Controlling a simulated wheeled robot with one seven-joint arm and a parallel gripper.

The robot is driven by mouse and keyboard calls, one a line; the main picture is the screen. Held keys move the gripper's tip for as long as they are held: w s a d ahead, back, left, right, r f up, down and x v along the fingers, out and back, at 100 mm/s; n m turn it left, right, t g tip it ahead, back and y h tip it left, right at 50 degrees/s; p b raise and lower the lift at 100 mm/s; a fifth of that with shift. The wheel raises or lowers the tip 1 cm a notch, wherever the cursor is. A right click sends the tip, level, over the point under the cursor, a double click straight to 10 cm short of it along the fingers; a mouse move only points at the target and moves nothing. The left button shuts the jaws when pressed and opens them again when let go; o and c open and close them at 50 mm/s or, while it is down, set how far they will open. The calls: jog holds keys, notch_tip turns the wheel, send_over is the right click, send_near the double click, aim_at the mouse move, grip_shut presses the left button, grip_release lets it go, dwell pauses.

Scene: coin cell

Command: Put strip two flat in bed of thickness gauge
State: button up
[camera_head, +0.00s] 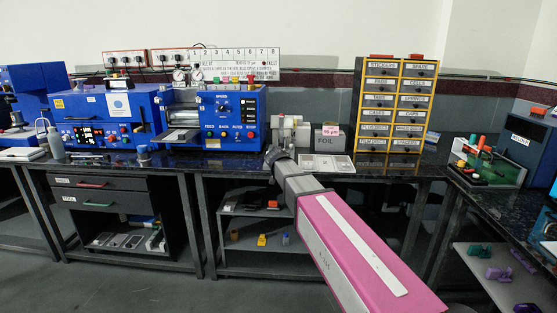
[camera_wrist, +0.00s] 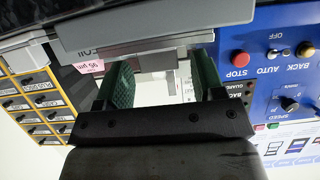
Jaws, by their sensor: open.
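My gripper (camera_wrist: 163,82) shows in the wrist view with its two green fingers apart and nothing seen held between them. In the head view my gripper (camera_head: 274,156) is at the front edge of the middle bench, just in front of a light grey device (camera_head: 290,128), which looks like the thickness gauge. My arm and gripper hide its lower part, so its bed cannot be made out. A pale tray (camera_head: 340,170) lies on the bench to the right of my gripper. Strips in it are too small to tell apart, and I cannot identify strip two.
A grey foil box (camera_head: 328,140) with a pink label stands behind the tray. A blue roller machine (camera_head: 222,130) stands to the left. A yellow-edged drawer cabinet (camera_head: 393,108) stands to the right. Bench (camera_head: 425,165) is bare in front of the cabinet.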

jog(key=v, duration=1.2)
jog(key=s+d+f+g+h, duration=0.1)
jog(key=s+d+f+g, duration=0.35)
jog(key=d+f, duration=0.45)
jog(key=s+d+f+g+h, duration=0.1)
jog(key=s+d+f+g, duration=0.2)
jog(key=s+d+f, duration=0.55)
jog(key=s+d+f+g+y, duration=0.1)
jog(key=s+d+f+g, duration=0.2)
jog(key=s+f, duration=0.2)
jog(key=s+d+f+g+y, duration=0.1)
jog(key=s+d+f+g, duration=0.2)
jog(key=f, duration=0.6)
jog(key=shift+s, duration=0.95)
